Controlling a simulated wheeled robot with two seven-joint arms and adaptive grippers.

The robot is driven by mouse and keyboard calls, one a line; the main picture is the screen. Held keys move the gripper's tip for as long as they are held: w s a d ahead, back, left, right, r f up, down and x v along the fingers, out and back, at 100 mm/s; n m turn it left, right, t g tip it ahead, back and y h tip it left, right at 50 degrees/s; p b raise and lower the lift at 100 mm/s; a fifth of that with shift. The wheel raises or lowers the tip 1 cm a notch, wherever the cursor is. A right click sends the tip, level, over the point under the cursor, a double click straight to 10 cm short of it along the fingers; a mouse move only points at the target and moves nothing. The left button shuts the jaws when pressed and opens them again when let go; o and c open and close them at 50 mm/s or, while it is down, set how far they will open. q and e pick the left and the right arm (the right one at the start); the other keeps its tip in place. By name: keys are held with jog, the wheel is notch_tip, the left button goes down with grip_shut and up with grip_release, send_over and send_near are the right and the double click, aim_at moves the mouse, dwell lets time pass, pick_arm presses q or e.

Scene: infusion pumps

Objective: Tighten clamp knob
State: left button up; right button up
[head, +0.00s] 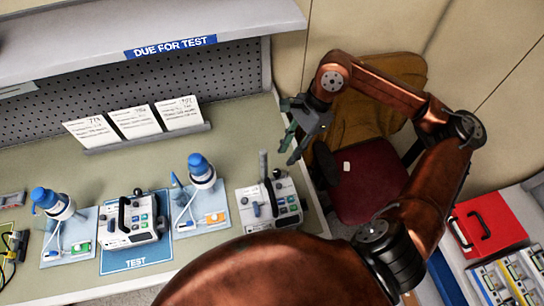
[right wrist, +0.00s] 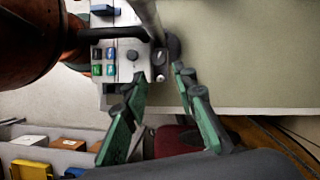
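A white pump (head: 258,206) with coloured buttons and a dark handle stands near the bench's right end. A grey post (head: 263,166) rises at its back. The right wrist view shows the same pump (right wrist: 122,60), the post (right wrist: 146,18) and a dark rounded part (right wrist: 174,47) beside it, perhaps the clamp knob; I cannot tell surely. My right gripper (head: 291,147) has green fingers spread apart and empty, beyond the pump's back right side. In the right wrist view my right gripper (right wrist: 160,76) points at the clamp area, with no clear contact. My left gripper is out of view.
Another pump (head: 136,220) stands on the blue TEST mat (head: 135,263), between two trays with blue-capped bottles. Cards (head: 135,122) and an overhead shelf (head: 150,28) are behind. A chair (head: 365,180) and red case (head: 487,224) are right of the bench.

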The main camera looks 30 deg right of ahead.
aim_at(277, 171)
jog(key=x, duration=0.6)
jog(key=shift+a+f, duration=0.3)
jog(key=shift+a, duration=0.05)
jog(key=shift+s+f, duration=0.1)
jog(key=shift+f, duration=0.1)
jog(key=shift+a+f, duration=0.1)
jog(key=shift+f, duration=0.05)
jog(key=shift+c, duration=0.3)
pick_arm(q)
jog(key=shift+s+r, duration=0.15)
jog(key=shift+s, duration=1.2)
pick_arm(e)
grip_shut()
